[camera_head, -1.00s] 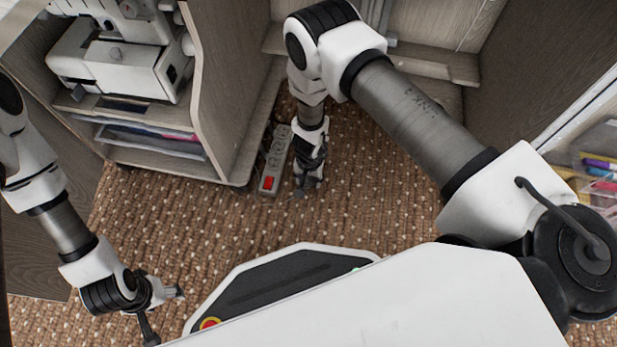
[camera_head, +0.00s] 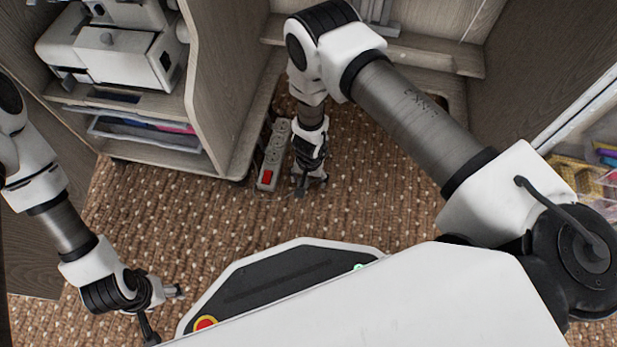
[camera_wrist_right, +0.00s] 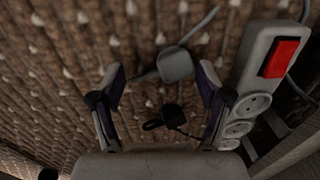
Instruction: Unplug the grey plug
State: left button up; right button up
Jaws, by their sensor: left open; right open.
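The grey plug (camera_wrist_right: 175,65), with a thin cable, shows in the right wrist view, apart from the strip's sockets. It appears to lie on the carpet. The white power strip (camera_head: 274,158) lies beside the wooden cabinet. Its red switch and several sockets show in the right wrist view (camera_wrist_right: 252,90); the visible sockets look empty. My right gripper (camera_head: 310,184) is low over the carpet just right of the strip. In its wrist view its fingers (camera_wrist_right: 162,72) are open, with the grey plug between and slightly beyond the tips. My left gripper (camera_head: 166,312) is open and empty, far from the strip.
A black plug (camera_wrist_right: 173,115) with a cable lies on the carpet between the right fingers. The cabinet (camera_head: 225,90), holding a white sewing machine (camera_head: 115,55), stands left of the strip. A clear bin with coloured items (camera_head: 590,180) is at the right. Carpet in front is clear.

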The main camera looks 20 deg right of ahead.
notch_tip(320, 180, up, 12)
dwell(0.4)
jog(key=shift+s+d, duration=0.1)
